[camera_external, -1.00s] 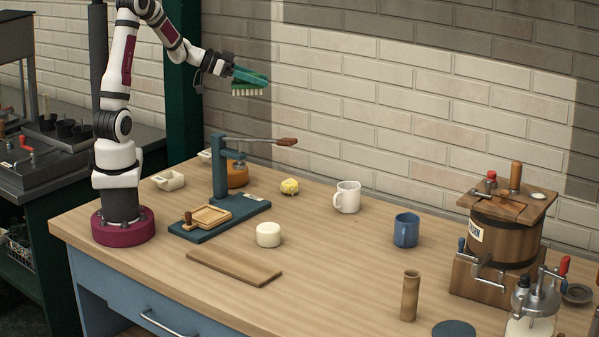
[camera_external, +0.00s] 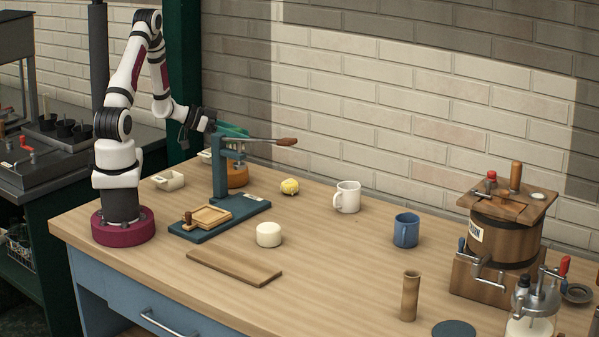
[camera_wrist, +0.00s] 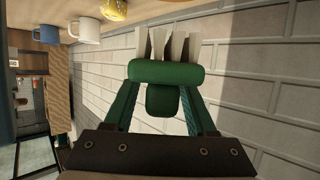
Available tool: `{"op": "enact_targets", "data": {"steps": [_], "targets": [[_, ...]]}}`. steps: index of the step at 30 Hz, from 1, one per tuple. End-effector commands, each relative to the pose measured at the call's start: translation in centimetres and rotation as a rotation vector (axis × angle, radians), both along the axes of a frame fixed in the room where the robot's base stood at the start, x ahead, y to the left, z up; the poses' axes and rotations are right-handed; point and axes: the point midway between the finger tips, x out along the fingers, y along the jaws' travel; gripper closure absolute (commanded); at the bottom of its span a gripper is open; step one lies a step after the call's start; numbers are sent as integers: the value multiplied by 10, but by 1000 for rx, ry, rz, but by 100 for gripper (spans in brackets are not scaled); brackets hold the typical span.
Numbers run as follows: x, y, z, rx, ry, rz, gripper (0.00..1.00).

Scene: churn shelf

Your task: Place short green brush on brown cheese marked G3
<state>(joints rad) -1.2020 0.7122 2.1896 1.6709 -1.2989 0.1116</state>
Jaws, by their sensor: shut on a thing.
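The short green brush (camera_external: 234,130) is in my gripper (camera_external: 222,128), held in the air behind the top of the blue press. In the wrist view the brush (camera_wrist: 165,73) shows its green body and pale bristles pointing away, and my gripper (camera_wrist: 163,98) is shut on it. The brown cheese (camera_external: 238,177) is an orange-brown round on the table, behind the press's upright and partly hidden by it. The brush is above the cheese, clearly apart from it. No G3 mark can be read.
The blue press (camera_external: 219,170) with its long lever (camera_external: 265,141) stands close in front of the brush and cheese. A pale dish (camera_external: 169,180), yellow lump (camera_external: 289,187), white round (camera_external: 268,235), white mug (camera_external: 347,197) and blue mug (camera_external: 406,231) stand around.

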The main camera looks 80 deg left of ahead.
Motion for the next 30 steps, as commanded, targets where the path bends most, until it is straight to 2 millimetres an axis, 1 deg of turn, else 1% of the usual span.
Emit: {"op": "enact_targets", "data": {"steps": [4, 7, 9, 18, 19, 21, 24, 30], "targets": [[0, -1, -32, -4, 1, 1, 100], [0, 0, -48, -2, 1, 1, 100], [0, 0, -52, 1, 0, 1, 100], [0, 0, -55, 1, 0, 1, 100], [0, 0, -55, 0, 0, 1, 42], [0, 0, -55, 1, 0, 1, 29], [0, 0, -55, 1, 0, 1, 14], [0, 0, -54, 1, 0, 1, 14]]}}
